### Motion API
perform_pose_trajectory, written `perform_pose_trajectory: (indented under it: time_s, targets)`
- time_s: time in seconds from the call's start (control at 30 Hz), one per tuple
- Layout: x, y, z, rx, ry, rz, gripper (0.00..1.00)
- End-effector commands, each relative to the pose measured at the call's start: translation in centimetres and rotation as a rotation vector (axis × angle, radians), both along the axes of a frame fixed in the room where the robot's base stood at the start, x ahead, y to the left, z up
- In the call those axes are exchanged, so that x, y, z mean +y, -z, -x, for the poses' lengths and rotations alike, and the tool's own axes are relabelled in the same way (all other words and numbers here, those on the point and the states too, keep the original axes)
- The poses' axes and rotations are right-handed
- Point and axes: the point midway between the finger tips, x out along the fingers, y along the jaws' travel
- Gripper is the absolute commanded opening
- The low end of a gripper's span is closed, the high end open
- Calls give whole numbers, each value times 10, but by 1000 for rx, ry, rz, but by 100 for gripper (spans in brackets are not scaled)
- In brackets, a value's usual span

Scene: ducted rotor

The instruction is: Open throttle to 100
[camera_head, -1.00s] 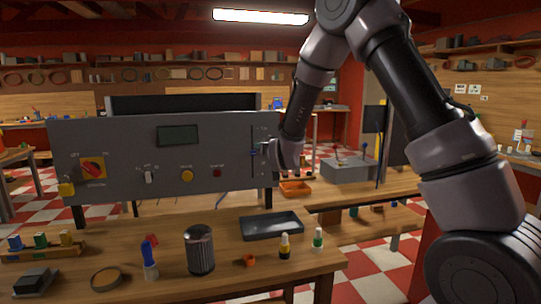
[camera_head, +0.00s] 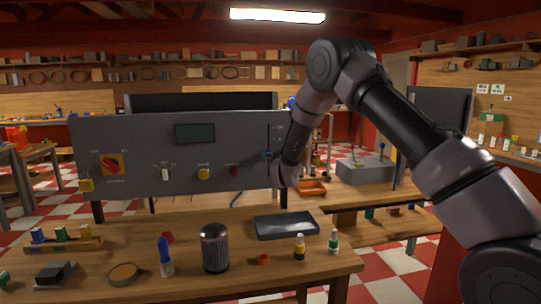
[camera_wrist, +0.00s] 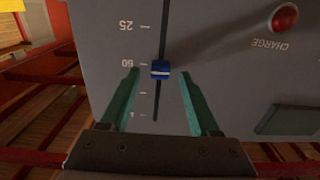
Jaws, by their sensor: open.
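The throttle slider is a small blue knob with a white stripe (camera_wrist: 160,70) in a dark vertical slot on the grey panel. It also shows in the head view (camera_head: 267,155), about midway along the slot. My gripper (camera_wrist: 159,74) is open, with one green finger on each side of the knob and visible gaps to both. In the head view my wrist is at the panel's right end and the fingers are hidden.
The grey panel (camera_head: 140,145) also bears a red-and-yellow switch (camera_head: 111,164), a yellow button (camera_head: 204,173) and a red charge light (camera_wrist: 284,18). Below it, the wooden bench holds a dark tray (camera_head: 287,226), a dark ribbed cylinder (camera_head: 215,248) and several bottles. An orange tray (camera_head: 312,188) lies behind.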

Motion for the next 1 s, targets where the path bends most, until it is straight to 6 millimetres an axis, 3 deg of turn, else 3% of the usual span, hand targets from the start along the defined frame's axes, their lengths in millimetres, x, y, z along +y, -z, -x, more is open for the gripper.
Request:
perform_pose_trajectory:
  time_s: [0.4,0.43,0.57,0.6,1.0]
  targets:
    - [3,0,-10,1,-1,1,62]
    - [3,0,-10,1,-1,1,55]
    - [3,0,-10,1,-1,1,5]
    - [3,0,-10,1,-1,1,0]
    - [3,0,-10,0,-1,0,0]
